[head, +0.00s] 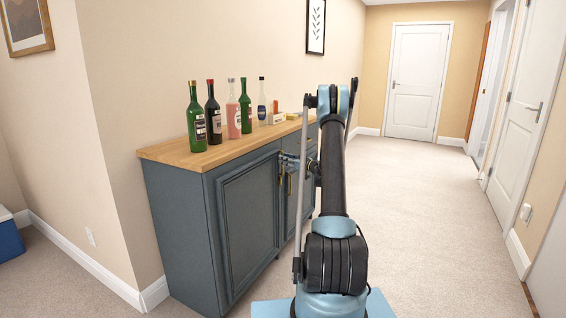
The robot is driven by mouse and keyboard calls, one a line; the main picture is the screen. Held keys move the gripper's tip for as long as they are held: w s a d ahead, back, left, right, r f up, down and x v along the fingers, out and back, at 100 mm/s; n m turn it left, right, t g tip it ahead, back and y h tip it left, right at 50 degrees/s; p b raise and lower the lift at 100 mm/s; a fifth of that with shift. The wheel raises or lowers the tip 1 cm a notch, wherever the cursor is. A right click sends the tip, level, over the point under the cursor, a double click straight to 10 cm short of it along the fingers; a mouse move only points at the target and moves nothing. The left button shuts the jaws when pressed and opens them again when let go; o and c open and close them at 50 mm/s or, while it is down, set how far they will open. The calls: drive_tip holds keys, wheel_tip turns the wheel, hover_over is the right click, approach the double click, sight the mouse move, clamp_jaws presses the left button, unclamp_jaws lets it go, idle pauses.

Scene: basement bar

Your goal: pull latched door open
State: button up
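A dark blue-grey cabinet (175,225) with a wooden top stands against the left wall. Its left door (248,225) has a raised frame and looks shut. Its right door (309,185) is partly hidden behind my arm. Brass handles, a left handle (281,170) and a right handle (290,184), are near where the doors meet. My gripper (284,158) is at the cabinet front, close to the upper ends of these handles. It is small and partly covered by my arm, so I cannot tell whether it touches a handle or how far its fingers are apart.
White doors with lever handles are at the far end (414,85) and right (518,110). The carpet (430,230) right of my arm is clear.

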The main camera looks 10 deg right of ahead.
drive_tip(key=shift+x, duration=1.05)
clamp_jaws()
